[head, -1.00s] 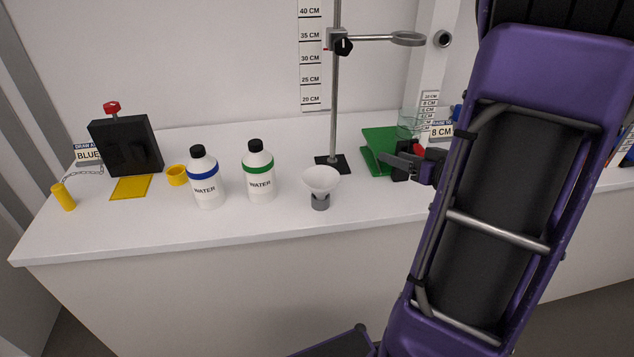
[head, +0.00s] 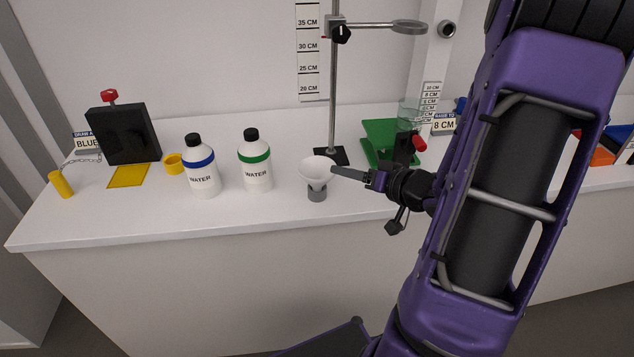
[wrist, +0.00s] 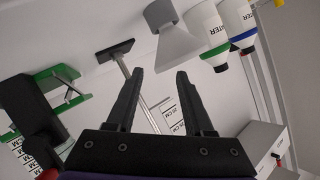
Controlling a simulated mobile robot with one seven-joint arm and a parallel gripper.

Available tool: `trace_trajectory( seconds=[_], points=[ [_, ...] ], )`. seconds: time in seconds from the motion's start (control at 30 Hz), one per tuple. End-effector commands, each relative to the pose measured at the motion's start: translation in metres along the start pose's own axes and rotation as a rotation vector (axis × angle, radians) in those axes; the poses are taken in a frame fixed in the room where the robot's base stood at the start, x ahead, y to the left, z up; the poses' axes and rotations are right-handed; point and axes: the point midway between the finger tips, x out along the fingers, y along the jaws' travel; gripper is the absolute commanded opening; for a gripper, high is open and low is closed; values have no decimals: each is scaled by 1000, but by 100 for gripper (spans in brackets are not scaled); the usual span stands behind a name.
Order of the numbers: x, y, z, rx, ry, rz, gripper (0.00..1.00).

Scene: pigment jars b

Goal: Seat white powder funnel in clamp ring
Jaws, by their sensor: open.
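The white powder funnel (head: 317,170) stands upright in a small grey holder (head: 317,194) near the front of the bench. In the wrist view the funnel (wrist: 178,52) shows beyond the fingers, to the upper right. The clamp ring (head: 408,27) is empty, high on the metal stand (head: 333,90), reaching out to the right. My gripper (head: 350,173) is just right of the funnel at about the height of its cone. In the wrist view my gripper (wrist: 157,85) is open, with nothing between its fingers. I cannot tell whether a finger touches the funnel.
Two water bottles (head: 202,170) (head: 256,165) stand left of the funnel. A green stand (head: 380,140) with a clear beaker (head: 408,117) is behind my gripper. A black block (head: 123,133) and a yellow cup (head: 173,163) are at left. The bench front is clear.

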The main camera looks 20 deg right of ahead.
Motion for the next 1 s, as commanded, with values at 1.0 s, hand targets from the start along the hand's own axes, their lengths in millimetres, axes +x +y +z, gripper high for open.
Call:
trace_trajectory(
  seconds=[1.0],
  points=[
    [66,-2,3,0,1,1,25]
  ],
)
